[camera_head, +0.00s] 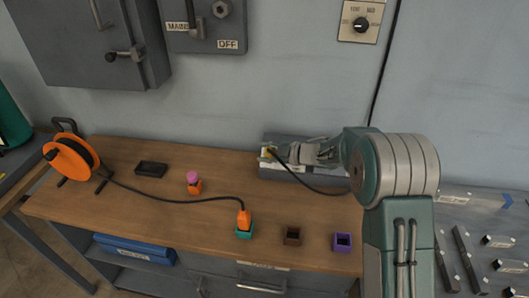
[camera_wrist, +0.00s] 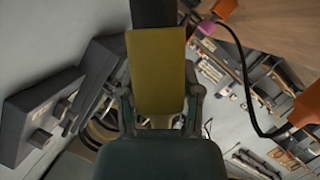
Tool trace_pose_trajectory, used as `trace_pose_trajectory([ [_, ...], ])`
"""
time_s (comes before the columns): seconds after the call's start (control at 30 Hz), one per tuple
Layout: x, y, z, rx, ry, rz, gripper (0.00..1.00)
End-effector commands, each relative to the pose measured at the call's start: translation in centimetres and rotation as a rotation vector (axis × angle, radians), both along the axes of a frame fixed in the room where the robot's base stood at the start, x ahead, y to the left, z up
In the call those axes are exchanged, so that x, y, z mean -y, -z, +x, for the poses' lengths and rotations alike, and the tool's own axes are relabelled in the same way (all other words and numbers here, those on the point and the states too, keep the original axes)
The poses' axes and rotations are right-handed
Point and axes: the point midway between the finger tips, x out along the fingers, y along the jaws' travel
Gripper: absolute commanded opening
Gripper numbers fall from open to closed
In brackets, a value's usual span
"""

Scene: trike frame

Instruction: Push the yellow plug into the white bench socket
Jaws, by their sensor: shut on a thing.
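The yellow plug (camera_wrist: 157,70) fills the middle of the wrist view, between the fingers of my gripper (camera_wrist: 160,112). In the head view the plug (camera_head: 267,153) is a small yellow patch at the left tip of my gripper (camera_head: 290,153), which is shut on it. A black cable hangs from the plug and runs right. They are at the grey bench unit (camera_head: 305,178) against the wall, where white parts show beside the plug. My gripper hides much of this unit. I cannot tell whether the plug is inside the white socket or only in front of it.
An orange cable reel (camera_head: 72,158), a black box (camera_head: 151,169) and a pink-topped orange piece (camera_head: 193,182) are left. The middle is mostly free.

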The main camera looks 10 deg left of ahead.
Motion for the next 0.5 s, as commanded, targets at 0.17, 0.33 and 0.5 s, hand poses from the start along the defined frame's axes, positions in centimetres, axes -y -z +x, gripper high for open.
trace_pose_trajectory([
  [0.17, 0.01, -0.02, 0.01, 0.0, 0.0, 0.0, 0.0],
  [0.33, -0.01, 0.11, 0.1, 0.0, 0.0, 0.0, 0.0],
  [0.5, -0.01, 0.37, 0.36, 0.0, 0.0, 0.0, 0.0],
])
